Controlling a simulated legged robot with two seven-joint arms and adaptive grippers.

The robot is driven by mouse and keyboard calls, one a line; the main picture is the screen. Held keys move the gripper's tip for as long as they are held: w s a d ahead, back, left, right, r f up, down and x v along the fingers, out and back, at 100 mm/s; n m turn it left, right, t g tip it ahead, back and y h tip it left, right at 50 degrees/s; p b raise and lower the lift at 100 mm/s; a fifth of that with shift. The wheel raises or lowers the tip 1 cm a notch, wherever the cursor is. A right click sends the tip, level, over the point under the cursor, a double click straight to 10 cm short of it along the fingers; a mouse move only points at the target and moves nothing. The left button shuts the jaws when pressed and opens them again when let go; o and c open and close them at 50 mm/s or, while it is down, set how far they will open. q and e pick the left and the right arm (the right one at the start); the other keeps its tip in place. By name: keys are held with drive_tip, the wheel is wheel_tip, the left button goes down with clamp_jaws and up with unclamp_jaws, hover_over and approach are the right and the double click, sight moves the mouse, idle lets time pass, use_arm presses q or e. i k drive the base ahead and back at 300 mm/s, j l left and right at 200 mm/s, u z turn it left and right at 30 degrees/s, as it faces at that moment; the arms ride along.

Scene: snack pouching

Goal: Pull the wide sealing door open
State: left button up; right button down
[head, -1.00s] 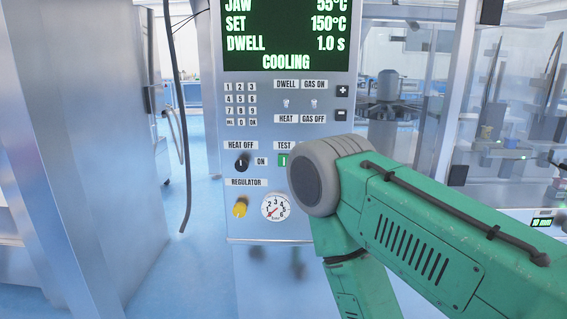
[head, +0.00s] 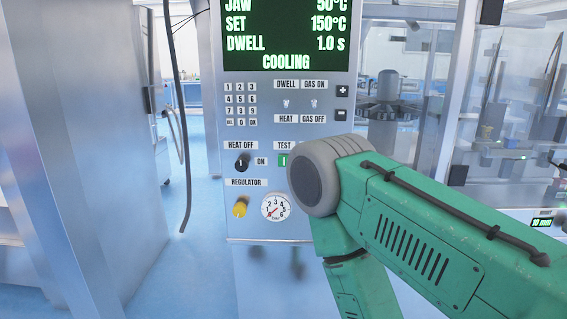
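A tall control panel (head: 262,215) stands in the middle of the head view. Its dark screen (head: 286,36) reads JAW 50°C, SET 150°C, DWELL 1.0 s and COOLING. On the right, a clear glazed enclosure (head: 398,150) with metal framing stands beside the panel. I cannot tell which part of it is the wide sealing door, or whether that door is open. My green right arm crosses the lower right in front of the panel and enclosure. Its gripper is below the picture. My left gripper is not in view either.
The panel carries a keypad (head: 241,103), a black heat knob (head: 242,163), a yellow regulator knob (head: 240,207) and a gauge (head: 275,207). A steel cabinet (head: 85,160) fills the left. A dark cable (head: 181,130) hangs between cabinet and panel. Blue floor (head: 190,270) shows between them.

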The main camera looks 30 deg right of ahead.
sight(491, 9)
drive_tip(key=z, duration=2.3)
drive_tip(key=i+l, duration=0.15)
drive_tip(key=z, duration=0.05)
